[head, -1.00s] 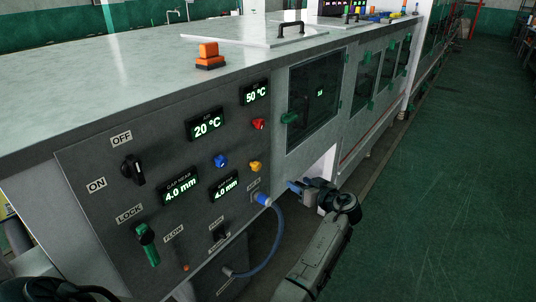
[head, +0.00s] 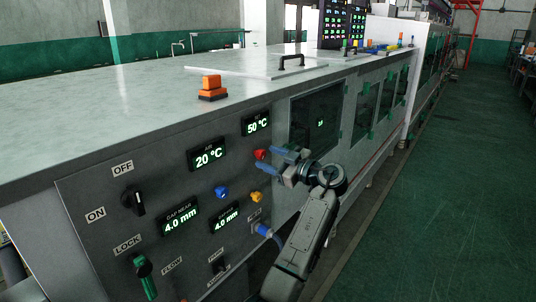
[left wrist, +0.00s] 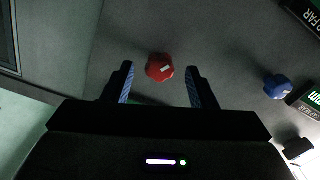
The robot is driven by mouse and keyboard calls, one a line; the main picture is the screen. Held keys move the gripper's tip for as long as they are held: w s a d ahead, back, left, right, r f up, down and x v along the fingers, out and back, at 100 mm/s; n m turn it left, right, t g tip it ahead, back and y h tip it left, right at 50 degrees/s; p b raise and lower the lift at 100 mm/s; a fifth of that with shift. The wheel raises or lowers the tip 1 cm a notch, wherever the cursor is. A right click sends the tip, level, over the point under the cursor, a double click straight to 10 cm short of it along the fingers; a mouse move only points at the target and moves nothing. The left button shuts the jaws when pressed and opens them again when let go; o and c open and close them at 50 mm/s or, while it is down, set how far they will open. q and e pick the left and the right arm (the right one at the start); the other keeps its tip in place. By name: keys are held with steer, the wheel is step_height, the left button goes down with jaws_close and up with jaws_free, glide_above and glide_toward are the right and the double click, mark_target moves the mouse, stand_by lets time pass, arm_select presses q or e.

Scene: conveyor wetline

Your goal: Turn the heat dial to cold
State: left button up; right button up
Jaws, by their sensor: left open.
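A red dial (head: 261,155) with a pale mark sits on the dark control panel (head: 160,245), below the 50 °C display (head: 256,123). My left gripper (head: 268,159) is open, with its blue-lined fingers pointing at the red dial. In the left wrist view the red dial (left wrist: 160,67) shows between the two spread fingertips, with a gap on each side. I cannot tell whether the fingertips are level with it in depth. The small panel label by the dial is too small to read. My right gripper is not in view.
A blue dial (head: 221,192) and a yellow dial (head: 256,197) sit lower on the panel. A black ON/OFF switch (head: 133,200) and a green lock lever (head: 145,276) are at the left. The aisle floor at right is clear.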

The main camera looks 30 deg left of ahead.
arm_select(q)
steer(key=shift+a, duration=0.65)
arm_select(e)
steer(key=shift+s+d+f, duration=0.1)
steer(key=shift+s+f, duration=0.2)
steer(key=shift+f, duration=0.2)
arm_select(q)
steer(key=c, duration=1)
